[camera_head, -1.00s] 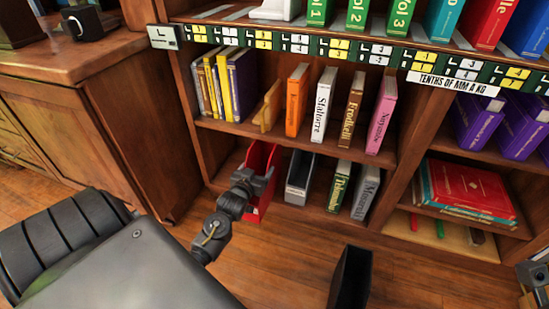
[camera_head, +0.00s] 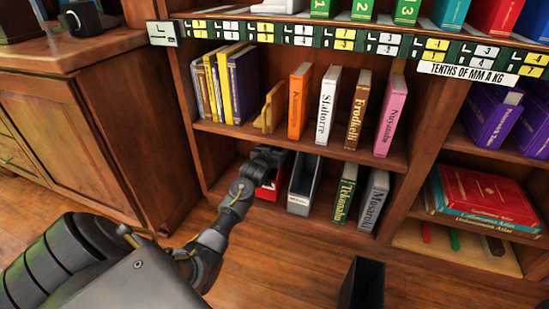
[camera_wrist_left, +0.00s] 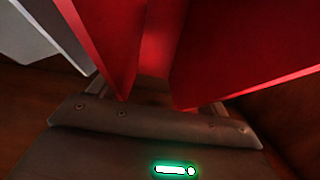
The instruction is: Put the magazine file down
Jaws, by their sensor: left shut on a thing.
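My left gripper (camera_head: 264,160) is shut on a red magazine file (camera_head: 268,191), at the left of the bookcase's bottom shelf. The gripper and wrist cover most of the file in the head view; a red front with a pale label shows below. In the left wrist view the red file (camera_wrist_left: 225,50) fills the top, close against the gripper. I cannot tell whether its base touches the shelf. A grey magazine file (camera_head: 303,185) stands just right of it. My right gripper is not in view.
Right of the grey file stand a green book (camera_head: 344,193) and a grey book (camera_head: 374,200). The middle shelf (camera_head: 300,140) with books is above my gripper. A wooden cabinet (camera_head: 75,140) stands left. A black open box (camera_head: 362,285) is on the floor in front.

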